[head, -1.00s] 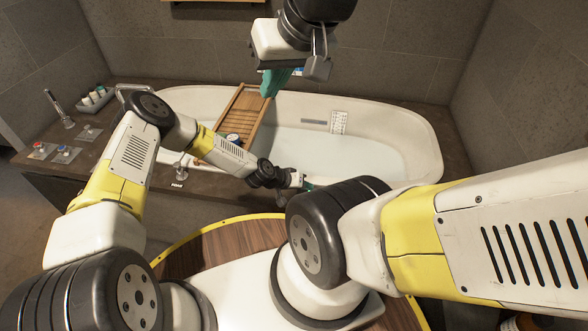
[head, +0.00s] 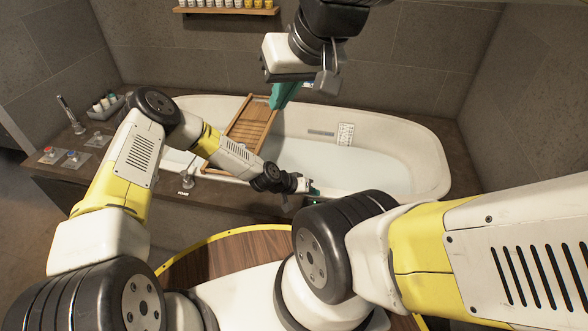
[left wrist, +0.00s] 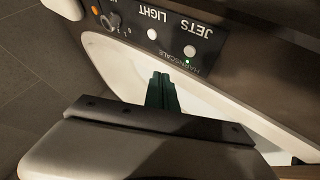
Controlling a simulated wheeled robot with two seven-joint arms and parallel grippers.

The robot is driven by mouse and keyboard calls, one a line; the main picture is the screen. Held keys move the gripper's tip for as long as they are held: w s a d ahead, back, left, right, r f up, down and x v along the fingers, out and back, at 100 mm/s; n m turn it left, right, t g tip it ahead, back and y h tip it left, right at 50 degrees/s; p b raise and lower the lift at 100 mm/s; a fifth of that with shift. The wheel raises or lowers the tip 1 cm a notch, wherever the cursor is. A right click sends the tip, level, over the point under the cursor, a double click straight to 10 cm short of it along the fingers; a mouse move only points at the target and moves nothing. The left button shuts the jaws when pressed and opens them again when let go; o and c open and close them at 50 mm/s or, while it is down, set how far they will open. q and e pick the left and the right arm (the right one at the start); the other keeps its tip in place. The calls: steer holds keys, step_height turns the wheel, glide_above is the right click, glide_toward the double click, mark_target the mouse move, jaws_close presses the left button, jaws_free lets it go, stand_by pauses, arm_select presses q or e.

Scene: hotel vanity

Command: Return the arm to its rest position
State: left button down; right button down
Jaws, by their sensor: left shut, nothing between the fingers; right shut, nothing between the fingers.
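My left arm comes in from the left and reaches over the near rim of the bathtub (head: 430,150). Its gripper (head: 314,191) is small and partly hidden in the head view. In the left wrist view its green fingers (left wrist: 162,91) are together and empty, in front of a dark control panel (left wrist: 200,30) with upside-down "JETS" and "LIGHT" labels. I cannot tell whether they touch it. My right gripper (head: 284,97) hangs from the top of the head view, its teal fingers shut, appearing over the wooden bath caddy (head: 250,124).
A tray of small bottles (head: 104,108) and several small items stand on the dark ledge at left, with a tap (head: 70,114) beside them. A wall shelf (head: 225,11) holds several bottles. The tub's right half is clear.

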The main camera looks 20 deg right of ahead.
arm_select(q)
steer(key=w+a+r+t+y, duration=0.1)
steer(key=w+a+r+y, duration=0.2)
steer(key=a+r, duration=1.2)
steer(key=w+a+r+t+y, duration=0.1)
steer(key=w+a+r+y, duration=0.15)
steer(key=a+r, duration=1.25)
steer(key=s+a+r+n+t, duration=0.1)
steer(key=s+a+r, duration=0.15)
steer(key=r, duration=0.25)
steer(key=s+a+r+n+y, duration=0.1)
steer(key=s+a+r, duration=0.15)
steer(key=r, duration=0.25)
steer(key=s+a+r+n+t, duration=0.1)
steer(key=s+a+r, duration=0.15)
steer(key=r, duration=0.25)
steer(key=s+a+r+n, duration=0.1)
steer(key=s+a+r, duration=0.1)
steer(key=s, duration=0.6)
steer(key=s+a+r+n, duration=0.2)
steer(key=s+a+r, duration=0.1)
steer(key=s, duration=0.4)
steer(key=shift+s+a+r+t, duration=0.25)
steer(key=shift+s+a+t, duration=0.1)
steer(key=shift+a, duration=0.5)
